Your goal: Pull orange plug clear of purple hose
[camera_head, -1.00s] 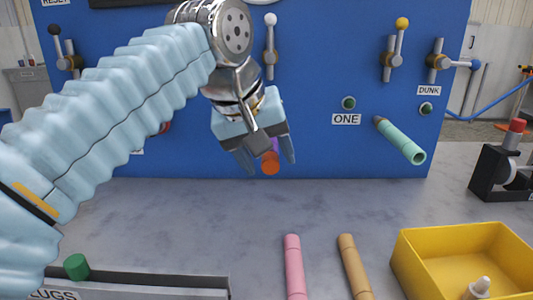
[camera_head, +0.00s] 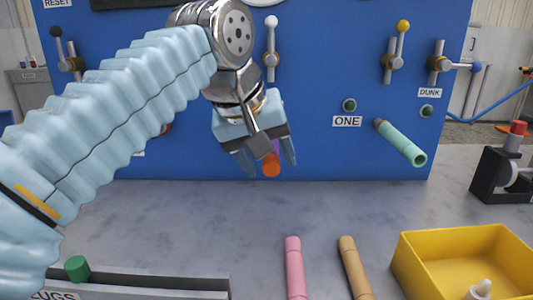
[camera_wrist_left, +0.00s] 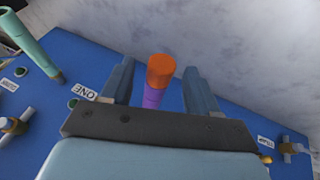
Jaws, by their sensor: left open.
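The orange plug (camera_head: 271,168) sits in the free end of the purple hose (camera_head: 275,147), in front of the blue panel. In the left wrist view the orange plug (camera_wrist_left: 160,70) caps the purple hose (camera_wrist_left: 153,98), and both show between the fingers. My left gripper (camera_head: 268,162) is open, with one finger on each side of the plug and hose. In the left wrist view a gap shows between each finger and the plug. Most of the hose is hidden behind the gripper in the head view. My right gripper is not in view.
A teal hose (camera_head: 402,143) sticks out from the blue panel (camera_head: 330,60) on the right. A pink hose (camera_head: 295,268) and a tan hose (camera_head: 355,267) lie on the grey table. A yellow bin (camera_head: 415,270) stands at right; a tray with a green plug (camera_head: 77,268) is front left.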

